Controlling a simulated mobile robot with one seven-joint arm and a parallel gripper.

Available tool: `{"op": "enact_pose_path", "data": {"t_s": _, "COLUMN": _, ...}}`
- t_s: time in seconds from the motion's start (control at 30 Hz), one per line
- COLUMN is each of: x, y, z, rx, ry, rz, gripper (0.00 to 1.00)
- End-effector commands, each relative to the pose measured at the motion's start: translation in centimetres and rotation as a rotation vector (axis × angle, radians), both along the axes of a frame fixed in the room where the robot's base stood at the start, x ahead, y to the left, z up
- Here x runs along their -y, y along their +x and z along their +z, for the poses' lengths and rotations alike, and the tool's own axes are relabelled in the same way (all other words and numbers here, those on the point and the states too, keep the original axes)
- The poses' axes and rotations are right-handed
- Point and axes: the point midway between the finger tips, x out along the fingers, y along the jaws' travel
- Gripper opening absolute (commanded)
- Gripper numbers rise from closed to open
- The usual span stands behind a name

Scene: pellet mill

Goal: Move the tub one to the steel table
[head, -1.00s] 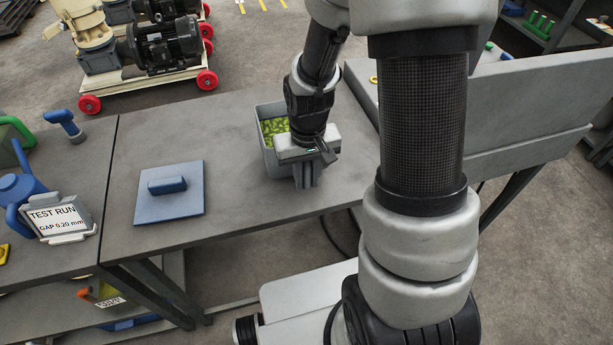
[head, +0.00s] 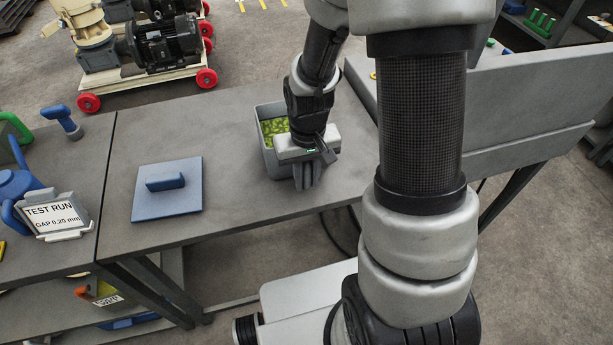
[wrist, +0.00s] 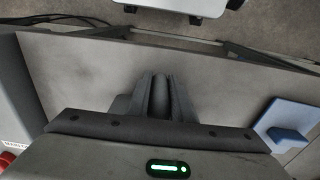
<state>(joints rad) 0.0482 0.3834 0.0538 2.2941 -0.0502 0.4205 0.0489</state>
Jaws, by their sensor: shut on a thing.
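The tub (head: 269,160) is a grey open box with green pellets in it. It stands on the grey table (head: 232,135) in the head view, right of the table's middle. My gripper (head: 307,175) is at the tub's near side, with its fingers pointing down and shut on the tub. The gripper body covers much of the tub's right and near parts. In the wrist view my gripper's fingers (wrist: 158,98) are close together, and the tub is hidden behind the gripper body. I cannot tell whether this table is the steel one.
A blue lid-like plate with a handle (head: 167,190) lies left of the tub. A "TEST RUN" sign (head: 53,214) and blue items stand on the left bench. A grey raised panel (head: 480,110) borders the table's right. Bare tabletop lies between plate and tub.

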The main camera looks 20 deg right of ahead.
Motion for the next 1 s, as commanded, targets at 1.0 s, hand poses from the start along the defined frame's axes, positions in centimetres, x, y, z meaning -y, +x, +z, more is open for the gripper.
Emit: {"op": "enact_pose_path", "data": {"t_s": 1.0, "x": 0.0, "y": 0.3, "z": -1.4, "rx": 0.007, "ry": 0.0, "rz": 0.0, "gripper": 0.0}}
